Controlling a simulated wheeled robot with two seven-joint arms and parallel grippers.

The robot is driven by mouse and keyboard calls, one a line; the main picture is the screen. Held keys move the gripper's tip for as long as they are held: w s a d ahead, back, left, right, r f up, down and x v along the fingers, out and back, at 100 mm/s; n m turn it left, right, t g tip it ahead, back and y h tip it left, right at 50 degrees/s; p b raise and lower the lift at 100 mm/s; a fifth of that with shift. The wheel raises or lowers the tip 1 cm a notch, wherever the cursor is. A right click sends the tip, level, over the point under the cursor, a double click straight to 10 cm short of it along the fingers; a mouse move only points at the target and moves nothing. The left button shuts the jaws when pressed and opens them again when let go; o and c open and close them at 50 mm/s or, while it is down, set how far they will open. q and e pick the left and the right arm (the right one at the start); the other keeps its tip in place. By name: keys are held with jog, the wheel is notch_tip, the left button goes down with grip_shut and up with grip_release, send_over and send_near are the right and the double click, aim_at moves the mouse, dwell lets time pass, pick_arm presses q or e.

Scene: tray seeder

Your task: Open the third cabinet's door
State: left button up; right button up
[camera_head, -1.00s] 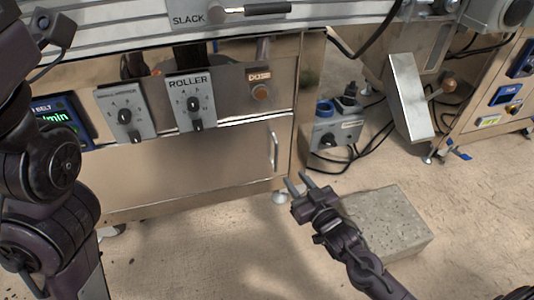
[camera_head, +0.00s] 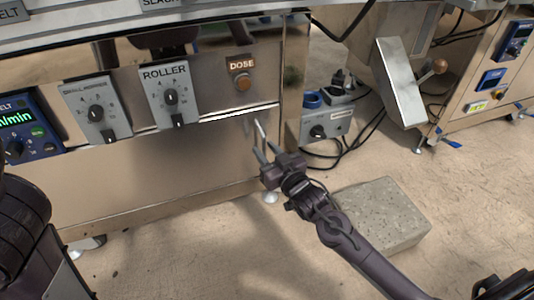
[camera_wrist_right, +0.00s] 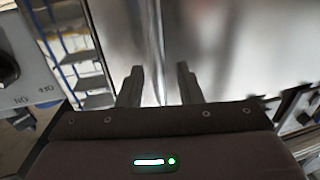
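The steel cabinet door (camera_head: 170,170) lies below the knob panel in the head view and looks shut. Its upright handle, at the door's right end, is largely masked by my right gripper (camera_head: 259,138), whose fingertips are at that end. In the right wrist view my right gripper (camera_wrist_right: 158,85) is open, with its fingers apart in front of shiny steel. A bright upright strip (camera_wrist_right: 156,45) runs between the fingers; I cannot tell whether it is the handle or a panel edge, or whether anything is touched. My left arm is at the left edge, its gripper out of view.
Above the door are the ROLLER dial (camera_head: 168,95) and the DOSE button (camera_head: 243,84). A grey control box (camera_head: 325,127) with cables stands right of the cabinet. A stone block (camera_head: 385,215) lies on the floor beside my right forearm. The floor before the door is clear.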

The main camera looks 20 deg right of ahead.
grip_shut()
